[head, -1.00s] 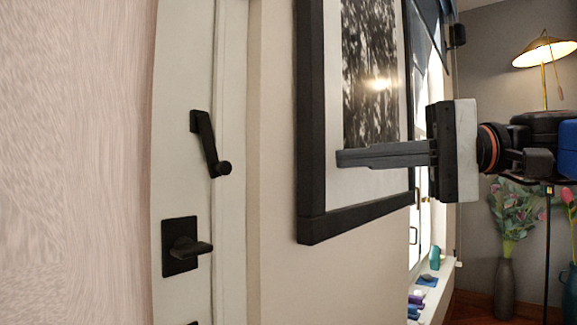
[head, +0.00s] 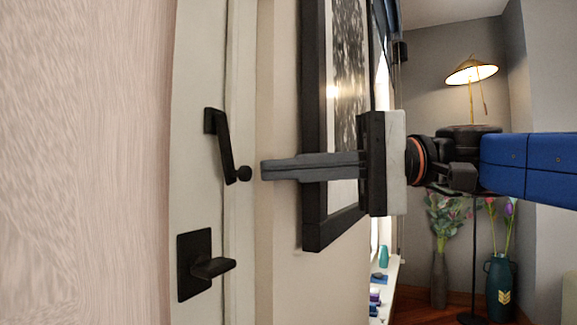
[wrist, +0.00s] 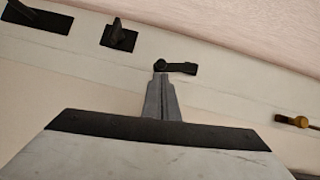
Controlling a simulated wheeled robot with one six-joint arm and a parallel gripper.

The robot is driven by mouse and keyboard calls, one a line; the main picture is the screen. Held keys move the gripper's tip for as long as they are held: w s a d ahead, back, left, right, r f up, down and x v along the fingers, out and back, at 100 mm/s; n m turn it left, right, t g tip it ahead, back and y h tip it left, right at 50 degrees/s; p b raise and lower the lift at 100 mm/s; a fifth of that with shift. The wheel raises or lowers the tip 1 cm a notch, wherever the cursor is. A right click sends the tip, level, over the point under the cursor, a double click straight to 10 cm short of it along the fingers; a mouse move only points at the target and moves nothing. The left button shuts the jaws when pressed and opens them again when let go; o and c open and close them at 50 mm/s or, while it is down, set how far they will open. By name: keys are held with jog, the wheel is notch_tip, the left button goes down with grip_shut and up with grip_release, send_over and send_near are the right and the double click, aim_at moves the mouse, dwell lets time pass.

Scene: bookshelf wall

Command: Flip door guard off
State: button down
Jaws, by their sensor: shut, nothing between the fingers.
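The door guard (head: 224,148) is a black swing arm mounted on the white door frame. It slants down to the right and ends in a round knob (head: 244,174). My gripper (head: 264,170) is shut and empty, its fingers pointing left, with the tips just right of the knob in the head view. In the wrist view the shut fingers (wrist: 161,76) reach up to the left end of the door guard (wrist: 180,68). I cannot tell whether the tips touch it.
A dark-framed picture (head: 314,220) hangs on the wall behind my fingers. A lamp (head: 471,72) and vases stand at the far right.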

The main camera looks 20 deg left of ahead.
aim_at(249, 179)
jog(key=shift+s+a+f, duration=0.1)
jog(key=shift+s+a, duration=0.05)
jog(key=shift+s, duration=0.25)
jog(key=shift+s+f+m+g+y, duration=0.15)
jog(key=shift+s+f+m+y, duration=0.3)
jog(key=shift+m, duration=0.35)
jog(key=shift+s+f+m+g+y, duration=0.2)
jog(key=shift+s+m+y, duration=0.3)
jog(key=shift+m, duration=0.3)
jog(key=shift+w, duration=0.15)
